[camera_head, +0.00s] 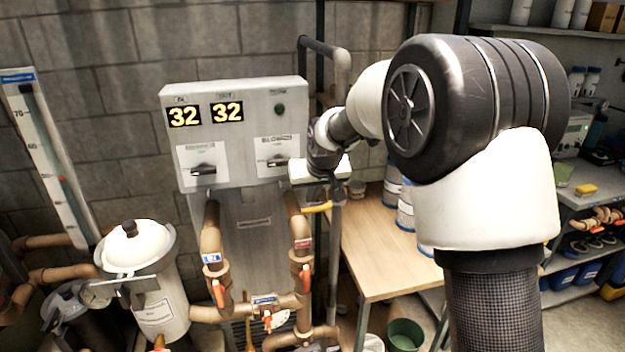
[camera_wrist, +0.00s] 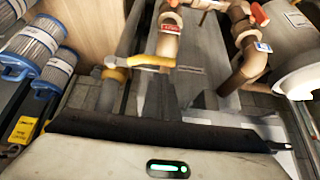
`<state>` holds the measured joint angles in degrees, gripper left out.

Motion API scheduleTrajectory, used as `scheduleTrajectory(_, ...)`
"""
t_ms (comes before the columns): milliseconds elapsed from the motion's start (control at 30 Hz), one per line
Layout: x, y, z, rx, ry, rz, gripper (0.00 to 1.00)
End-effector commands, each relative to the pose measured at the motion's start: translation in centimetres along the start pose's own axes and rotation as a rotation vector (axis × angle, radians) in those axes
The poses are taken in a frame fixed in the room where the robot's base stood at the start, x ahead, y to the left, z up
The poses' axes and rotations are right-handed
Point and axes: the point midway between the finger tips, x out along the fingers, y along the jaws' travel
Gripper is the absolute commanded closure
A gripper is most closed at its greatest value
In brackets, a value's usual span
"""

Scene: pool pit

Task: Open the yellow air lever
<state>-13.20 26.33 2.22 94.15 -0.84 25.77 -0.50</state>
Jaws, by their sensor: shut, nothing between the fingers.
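The yellow air lever (camera_head: 317,207) sticks out sideways, roughly level, from a thin upright grey pipe right of the control cabinet. In the wrist view the yellow lever (camera_wrist: 150,61) lies beyond my gripper's body, with its mount on the grey pipe (camera_wrist: 113,77). My gripper (camera_head: 334,190) is just above the lever in the head view, beside the cabinet's lower right corner. It is shut and empty. Its fingertips are small and dark in the head view, and I cannot tell whether they touch the lever.
The control cabinet (camera_head: 235,132) shows two "32" readouts. Brown pipes with red-orange valve handles (camera_head: 305,279) run close to the lever. A wooden table (camera_head: 375,258) with blue-and-white filter cartridges (camera_head: 404,212) stands at right. A white-lidded canister (camera_head: 137,250) stands at left.

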Motion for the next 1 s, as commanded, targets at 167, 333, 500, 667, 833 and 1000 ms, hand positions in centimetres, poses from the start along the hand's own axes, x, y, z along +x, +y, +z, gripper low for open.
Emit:
scheduleTrajectory(167, 0.9, 0.0, 0.9, 0.000, -0.001, 0.000, 1.00)
scheduleTrajectory(333, 1.0, 0.0, 1.0, 0.000, 0.000, 0.000, 1.00)
scheduleTrajectory(500, 1.0, 0.0, 1.0, 0.000, 0.000, 0.000, 1.00)
scheduleTrajectory(667, 1.2, -0.1, 1.1, -0.008, 0.000, 0.009, 1.00)
scheduleTrajectory(833, 1.5, -0.3, 1.4, -0.030, 0.000, 0.041, 1.00)
scheduleTrajectory(1000, 1.7, -0.4, 1.5, -0.042, 0.001, 0.060, 1.00)
